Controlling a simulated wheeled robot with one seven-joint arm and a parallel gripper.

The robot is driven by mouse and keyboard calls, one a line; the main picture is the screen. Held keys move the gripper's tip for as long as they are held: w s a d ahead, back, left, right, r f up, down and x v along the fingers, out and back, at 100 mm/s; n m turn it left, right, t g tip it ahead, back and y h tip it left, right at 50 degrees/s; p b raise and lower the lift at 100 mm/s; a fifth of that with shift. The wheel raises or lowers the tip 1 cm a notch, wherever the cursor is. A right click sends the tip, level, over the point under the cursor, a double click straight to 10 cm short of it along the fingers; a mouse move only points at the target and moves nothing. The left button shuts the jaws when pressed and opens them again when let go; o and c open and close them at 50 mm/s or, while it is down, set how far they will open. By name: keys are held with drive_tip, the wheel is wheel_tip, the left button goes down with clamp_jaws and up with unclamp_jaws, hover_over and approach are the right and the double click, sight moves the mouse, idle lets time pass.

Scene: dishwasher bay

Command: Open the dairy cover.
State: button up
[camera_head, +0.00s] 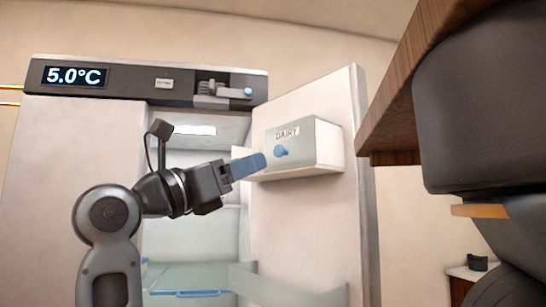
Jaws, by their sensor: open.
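The dairy cover (306,152) is a pale box front marked "DAIRY", mounted high on the inside of the open fridge door (300,222). It looks closed. A round blue knob (281,151) sticks out from its front. My gripper (260,162) has blue fingers and is open. Its fingertips are just left of the knob, at nearly the same height. I cannot tell whether they touch the cover. The gap between the fingers is hard to see from this angle.
The fridge's top panel (128,84) shows 5.0°C. The fridge interior (190,232) has glass shelves, the lowest with a blue-edged front. A wooden overhang (400,128) stands close to the right of the door.

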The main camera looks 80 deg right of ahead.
sight(276, 153)
drive_tip(key=p+x, duration=0.2)
drive_tip(key=x, duration=0.6)
clamp_jaws()
idle(0.5)
